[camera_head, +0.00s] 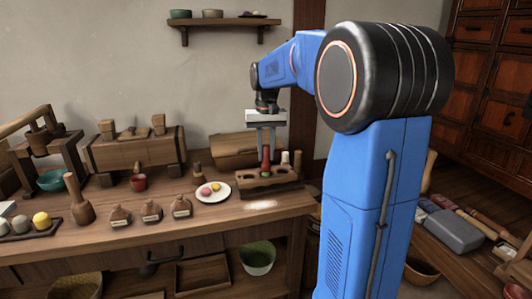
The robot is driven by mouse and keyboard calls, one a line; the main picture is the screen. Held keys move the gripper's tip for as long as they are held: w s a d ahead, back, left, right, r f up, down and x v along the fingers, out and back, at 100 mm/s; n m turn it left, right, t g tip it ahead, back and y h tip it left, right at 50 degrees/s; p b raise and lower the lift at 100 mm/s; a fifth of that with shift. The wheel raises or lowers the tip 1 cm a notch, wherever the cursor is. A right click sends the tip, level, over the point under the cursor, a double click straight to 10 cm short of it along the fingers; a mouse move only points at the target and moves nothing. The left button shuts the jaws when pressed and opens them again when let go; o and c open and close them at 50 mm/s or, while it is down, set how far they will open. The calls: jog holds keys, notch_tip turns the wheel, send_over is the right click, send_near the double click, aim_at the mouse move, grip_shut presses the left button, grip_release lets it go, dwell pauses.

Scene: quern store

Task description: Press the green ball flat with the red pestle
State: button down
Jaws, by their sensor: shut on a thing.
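My gripper (266,143) points straight down over the right part of the bench, its fingers shut on the red pestle (266,157). The pestle is upright, its lower end at the wooden rack (283,188); I cannot tell whether it still sits in a hole or is just clear. A white plate (222,198) lies left of the rack with a pink-red ball (206,191) and a yellowish ball (216,187) on it.
A pale-topped pestle (285,157) stands in the rack. Left on the bench are several labelled brown jars (152,211), a large wooden pestle (80,205), a tray of balls (22,233) and a red cup (138,183). White powder (261,205) lies on clear bench before the rack.

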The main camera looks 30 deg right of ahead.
jog(key=shift+f, duration=0.1)
jog(key=shift+f, duration=0.25)
dwell(0.3)
jog(key=shift+f, duration=0.7)
dwell(1.7)
jog(key=shift+r, duration=3.85)
